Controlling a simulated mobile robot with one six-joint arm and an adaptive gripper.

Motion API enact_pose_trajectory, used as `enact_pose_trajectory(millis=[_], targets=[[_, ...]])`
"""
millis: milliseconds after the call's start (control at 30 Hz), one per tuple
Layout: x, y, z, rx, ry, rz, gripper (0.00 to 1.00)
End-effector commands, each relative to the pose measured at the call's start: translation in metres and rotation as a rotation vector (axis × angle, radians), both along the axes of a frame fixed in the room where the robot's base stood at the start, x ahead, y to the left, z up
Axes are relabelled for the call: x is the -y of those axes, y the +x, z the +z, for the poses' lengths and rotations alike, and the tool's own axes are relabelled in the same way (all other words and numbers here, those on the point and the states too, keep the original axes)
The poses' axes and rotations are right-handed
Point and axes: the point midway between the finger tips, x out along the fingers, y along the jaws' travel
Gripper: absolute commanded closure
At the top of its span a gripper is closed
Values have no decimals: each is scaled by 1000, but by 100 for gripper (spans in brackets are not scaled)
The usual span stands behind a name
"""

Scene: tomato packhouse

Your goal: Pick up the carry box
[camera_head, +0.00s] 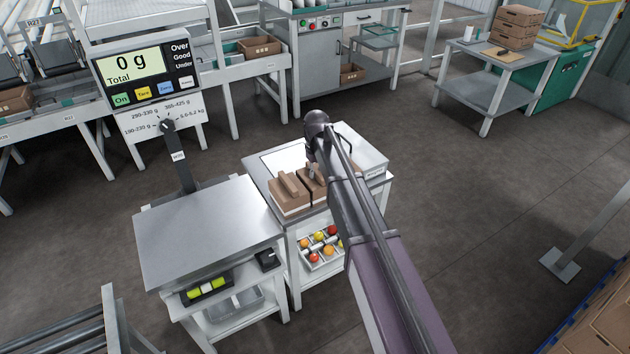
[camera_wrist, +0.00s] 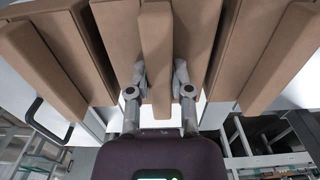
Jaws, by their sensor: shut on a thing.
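Brown carry boxes with raised bar handles stand side by side on a small white-topped table. In the head view one carry box (camera_head: 289,200) shows at the left, and another (camera_head: 313,192) is partly behind my arm. In the wrist view, my gripper (camera_wrist: 161,75) has its two grey fingers on either side of the handle of the middle carry box (camera_wrist: 116,32), shut on it. Neighbouring carry boxes stand close on the left (camera_wrist: 32,70) and right (camera_wrist: 284,58). I cannot tell whether the held box touches the table; its underside is hidden.
A steel scale table (camera_head: 205,230) stands to the left, its display (camera_head: 142,72) reading 0 g. A tray of tomatoes (camera_head: 312,258) sits on the shelf below the boxes. Stacked cartons (camera_head: 515,27) stand on a far table. Open floor (camera_head: 490,200) lies to the right.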

Motion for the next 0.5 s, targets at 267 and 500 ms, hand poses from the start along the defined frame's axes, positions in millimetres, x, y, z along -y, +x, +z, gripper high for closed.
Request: enact_pose_trajectory(millis=[267, 500], targets=[[0, 0, 4, 0, 0, 0, 100], [0, 0, 19, 0, 0, 0, 100]])
